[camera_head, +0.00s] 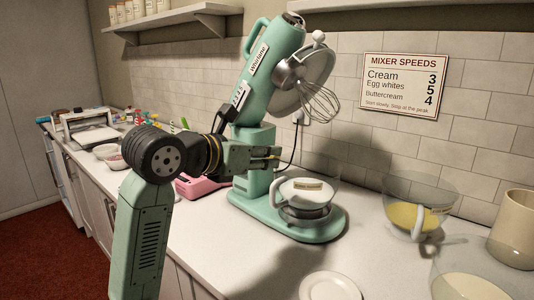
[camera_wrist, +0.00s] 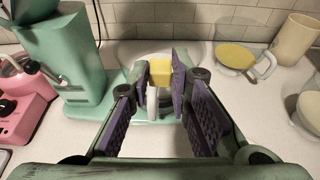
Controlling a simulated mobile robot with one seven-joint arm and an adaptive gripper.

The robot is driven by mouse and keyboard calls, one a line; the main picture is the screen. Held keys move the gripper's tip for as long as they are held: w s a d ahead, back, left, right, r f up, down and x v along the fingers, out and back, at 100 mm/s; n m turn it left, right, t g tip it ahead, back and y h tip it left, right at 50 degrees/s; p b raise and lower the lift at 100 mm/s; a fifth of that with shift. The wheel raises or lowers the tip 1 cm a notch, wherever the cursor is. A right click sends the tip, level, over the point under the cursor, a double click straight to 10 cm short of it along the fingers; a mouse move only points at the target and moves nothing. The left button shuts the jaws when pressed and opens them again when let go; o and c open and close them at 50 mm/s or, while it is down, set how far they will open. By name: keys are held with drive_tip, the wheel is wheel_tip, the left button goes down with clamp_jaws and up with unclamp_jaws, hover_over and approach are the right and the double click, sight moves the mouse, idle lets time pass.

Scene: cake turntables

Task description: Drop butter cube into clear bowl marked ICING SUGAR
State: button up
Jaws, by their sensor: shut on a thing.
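A yellow butter cube (camera_wrist: 160,72) is held between the purple-padded fingertips of my gripper (camera_wrist: 161,84) in the wrist view. In the head view my gripper (camera_head: 268,159) is beside the mixer column, above and left of a clear bowl (camera_head: 310,203) on the mixer base. The cube is hard to make out there. That bowl holds white powder and has a handle and a small label too small to read surely. In the wrist view the bowl lies behind the cube, partly hidden by the fingers.
The green stand mixer (camera_head: 258,140) has its head tilted up, with a whisk (camera_head: 318,103) above the bowl. A clear bowl of yellow contents (camera_head: 410,217), a cream canister (camera_head: 513,230) and another bowl (camera_head: 468,287) stand right. A white plate (camera_head: 330,287) lies in front. A pink appliance (camera_wrist: 22,100) is left.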

drive_tip(key=x, duration=1.1)
drive_tip(key=shift+w+d+f+b, duration=0.2)
drive_tip(key=shift+w+b, duration=0.1)
